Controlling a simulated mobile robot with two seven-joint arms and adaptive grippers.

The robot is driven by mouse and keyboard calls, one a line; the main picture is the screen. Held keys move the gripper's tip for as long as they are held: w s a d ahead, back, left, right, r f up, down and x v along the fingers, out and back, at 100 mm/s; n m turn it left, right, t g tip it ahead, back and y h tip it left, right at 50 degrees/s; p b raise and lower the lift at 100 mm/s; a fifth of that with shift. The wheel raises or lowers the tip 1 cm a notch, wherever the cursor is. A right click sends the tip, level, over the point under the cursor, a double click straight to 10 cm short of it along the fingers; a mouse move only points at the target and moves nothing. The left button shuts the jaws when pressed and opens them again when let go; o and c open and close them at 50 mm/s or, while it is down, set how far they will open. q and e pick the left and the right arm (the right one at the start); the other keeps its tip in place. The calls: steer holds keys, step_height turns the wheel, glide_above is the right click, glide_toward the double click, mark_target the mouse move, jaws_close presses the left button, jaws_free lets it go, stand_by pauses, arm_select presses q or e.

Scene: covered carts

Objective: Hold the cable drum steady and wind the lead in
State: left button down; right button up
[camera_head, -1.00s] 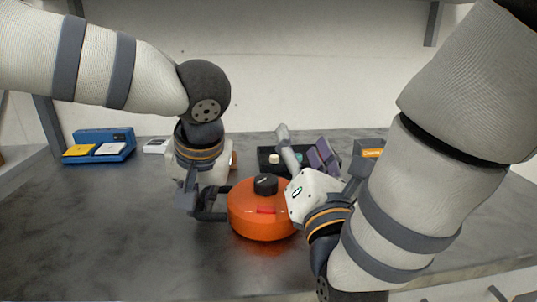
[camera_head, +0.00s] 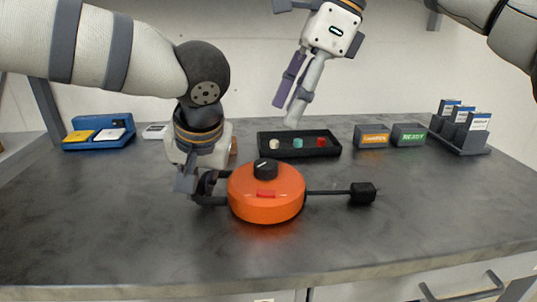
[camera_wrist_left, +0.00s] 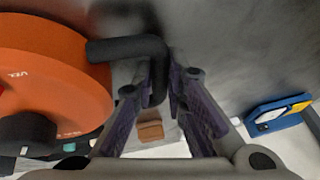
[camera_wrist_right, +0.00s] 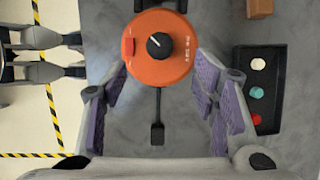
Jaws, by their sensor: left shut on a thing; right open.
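The orange cable drum (camera_head: 267,200) stands on the grey worktop, with a black knob (camera_head: 265,168) on top and a red patch on its front. Its black lead (camera_head: 328,192) sticks out to the right and ends in a black plug (camera_head: 363,194) on the worktop. My left gripper (camera_head: 205,190) is shut on the drum's black handle; the left wrist view shows the handle (camera_wrist_left: 150,52) between the fingers. My right gripper (camera_head: 290,105) is open and empty, raised above and behind the drum. In the right wrist view, drum and lead show beyond its spread fingers (camera_wrist_right: 165,100).
A black tray (camera_head: 298,146) with cream, teal and red pieces stands behind the drum. Two labelled boxes (camera_head: 371,136) and a card rack (camera_head: 463,128) are at the back right. A blue holder (camera_head: 98,133) is at the back left. The front worktop is clear.

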mark_target(266, 162)
steer(key=x, duration=0.9)
steer(key=shift+f, duration=0.35)
steer(key=shift+c, duration=0.3)
steer(key=c, duration=1.1)
